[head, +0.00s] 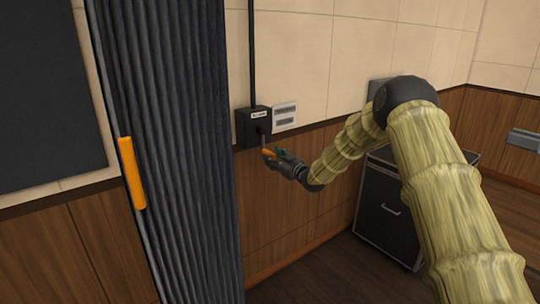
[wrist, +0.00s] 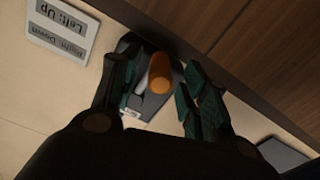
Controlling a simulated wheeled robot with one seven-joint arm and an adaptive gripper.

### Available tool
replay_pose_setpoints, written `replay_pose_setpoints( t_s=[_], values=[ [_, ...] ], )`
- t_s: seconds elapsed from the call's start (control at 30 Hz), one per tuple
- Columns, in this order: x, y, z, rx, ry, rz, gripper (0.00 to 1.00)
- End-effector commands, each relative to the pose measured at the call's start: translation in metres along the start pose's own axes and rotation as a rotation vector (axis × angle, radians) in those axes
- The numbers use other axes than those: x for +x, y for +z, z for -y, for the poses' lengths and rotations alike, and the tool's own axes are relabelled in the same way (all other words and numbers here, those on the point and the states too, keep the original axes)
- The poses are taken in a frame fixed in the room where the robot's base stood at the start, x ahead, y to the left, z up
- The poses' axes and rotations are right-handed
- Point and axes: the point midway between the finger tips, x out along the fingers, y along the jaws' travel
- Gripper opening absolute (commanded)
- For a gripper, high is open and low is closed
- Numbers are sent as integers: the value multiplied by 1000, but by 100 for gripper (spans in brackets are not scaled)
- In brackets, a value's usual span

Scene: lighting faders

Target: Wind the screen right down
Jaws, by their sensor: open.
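A black winder box (head: 254,127) is fixed to the wall with a black conduit rising from it. Its crank has an orange grip (head: 268,153), which also shows in the wrist view (wrist: 160,73). A grey crank arm (wrist: 149,106) lies beside the grip. My gripper (head: 277,155) is at the crank. In the wrist view its dark green-padded fingers are open, one on each side of the orange grip, with a gap visible on the right. Contact on the left cannot be told. The screen itself cannot be identified for sure.
A wall sign (wrist: 64,27) beside the box reads "Right: Down, Left: Up". A black cabinet (head: 388,215) stands under my arm.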

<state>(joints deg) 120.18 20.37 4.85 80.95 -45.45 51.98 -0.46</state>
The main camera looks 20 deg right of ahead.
Motion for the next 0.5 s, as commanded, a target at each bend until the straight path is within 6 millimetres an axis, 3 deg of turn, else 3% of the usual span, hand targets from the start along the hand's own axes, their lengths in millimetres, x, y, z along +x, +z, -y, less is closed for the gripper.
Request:
replay_pose_setpoints(
  t_s=[0.2,0.5],
  values=[
    [25,1,0,0,0,1,45],
    [34,0,0,2,0,0,45]
  ],
)
